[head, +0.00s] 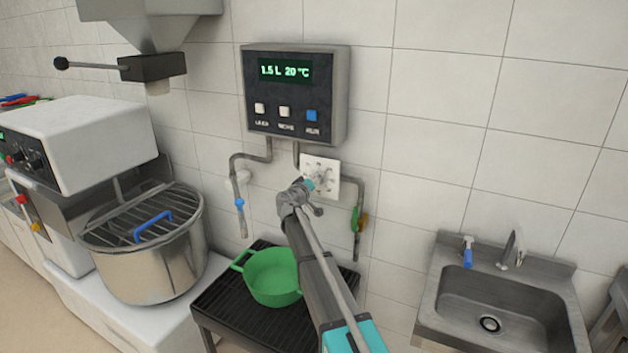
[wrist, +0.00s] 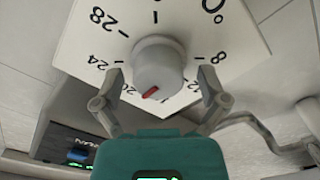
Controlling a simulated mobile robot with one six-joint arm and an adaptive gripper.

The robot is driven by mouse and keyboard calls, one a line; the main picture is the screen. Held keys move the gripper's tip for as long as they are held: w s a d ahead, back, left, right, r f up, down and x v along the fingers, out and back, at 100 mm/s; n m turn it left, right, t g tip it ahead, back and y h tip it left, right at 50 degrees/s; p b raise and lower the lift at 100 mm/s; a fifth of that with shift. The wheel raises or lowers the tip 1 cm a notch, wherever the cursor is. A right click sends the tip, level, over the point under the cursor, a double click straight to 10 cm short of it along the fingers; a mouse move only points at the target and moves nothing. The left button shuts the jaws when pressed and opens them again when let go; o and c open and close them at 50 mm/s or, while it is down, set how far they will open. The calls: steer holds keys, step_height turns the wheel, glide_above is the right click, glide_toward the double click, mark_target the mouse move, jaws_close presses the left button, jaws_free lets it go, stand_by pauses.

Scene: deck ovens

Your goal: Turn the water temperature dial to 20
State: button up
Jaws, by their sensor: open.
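The water temperature dial is a pale round knob (wrist: 158,66) on a white square plate (wrist: 85,40) with numbers around it; the plate also shows on the wall in the head view (head: 329,168). The knob's red mark (wrist: 150,91) points down and slightly left in the wrist view, near a label that looks like 20, partly covered by a finger. My gripper (wrist: 159,76) is open, one finger on each side of the knob; contact is not clear. The display (head: 285,70) above reads 1.5 L 20 °C. In the head view my gripper (head: 303,186) covers part of the plate.
The control box (head: 296,95) with buttons is above the dial. Pipes with a green-handled valve (head: 361,220) run close by on the right. A green pot (head: 272,277) stands on a black rack below. A steel sink (head: 500,300) is at right, a mixer bowl (head: 150,260) at left.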

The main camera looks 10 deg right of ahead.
steer(key=v, duration=1.1)
steer(key=shift+s+a, duration=0.2)
steer(key=shift+s, duration=0.05)
steer(key=s+d+f+m+g+y+p, duration=0.1)
steer(key=s+d+f+m+g, duration=0.1)
steer(key=s+d+f+g, duration=0.5)
steer(key=s+d+f+m+g+y+p, duration=0.1)
steer(key=s+d+f+g, duration=0.2)
steer(key=s, duration=0.8)
steer(key=s+a+f+g+y, duration=0.1)
steer(key=s+y, duration=0.2)
steer(key=s, duration=0.3)
steer(key=s+a+f+g+y+p, duration=0.1)
steer(key=s+f+g+y, duration=0.1)
steer(key=s, duration=0.4)
steer(key=s+a+f+n+g+y, duration=0.1)
steer(key=s+f+y, duration=0.1)
steer(key=s, duration=0.4)
steer(key=shift+a+g+y+p, duration=0.25)
steer(key=shift+g+y+p, duration=0.1)
steer(key=shift+y, duration=0.45)
